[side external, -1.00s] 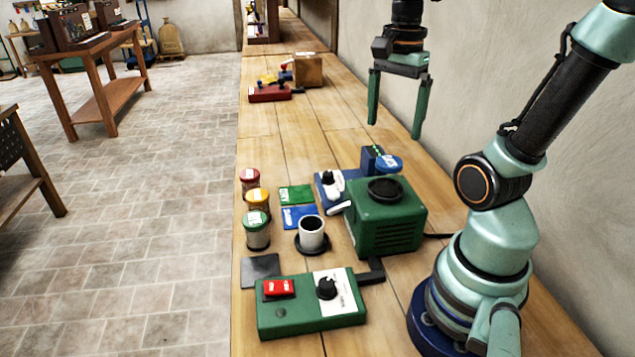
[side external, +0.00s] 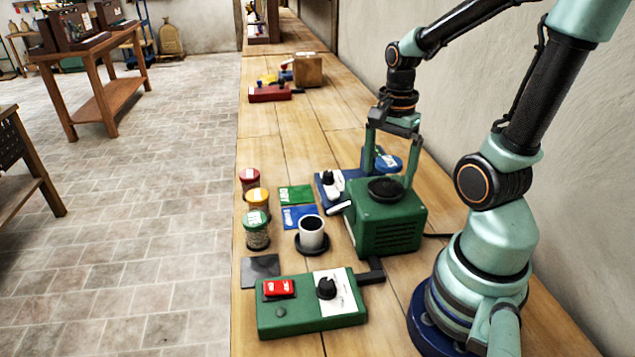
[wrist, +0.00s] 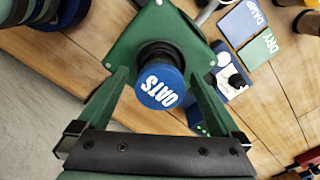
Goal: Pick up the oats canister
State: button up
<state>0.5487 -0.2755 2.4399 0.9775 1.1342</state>
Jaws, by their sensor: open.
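The oats canister has a round blue lid with white lettering. The wrist view shows the lid (wrist: 160,88) from above, between my fingers. My gripper (side external: 388,180) is open, pointing down, with one finger on each side of the lid; it also shows in the wrist view (wrist: 159,75). I cannot tell whether either finger touches the canister.
A blue-and-white switch unit (side external: 330,187) is to the left. A green card (side external: 296,194), a blue card (side external: 299,217), a cup (side external: 311,232) and jars (side external: 257,229) lie farther left.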

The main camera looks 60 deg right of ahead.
grip_shut()
jog(key=shift+r, duration=0.1)
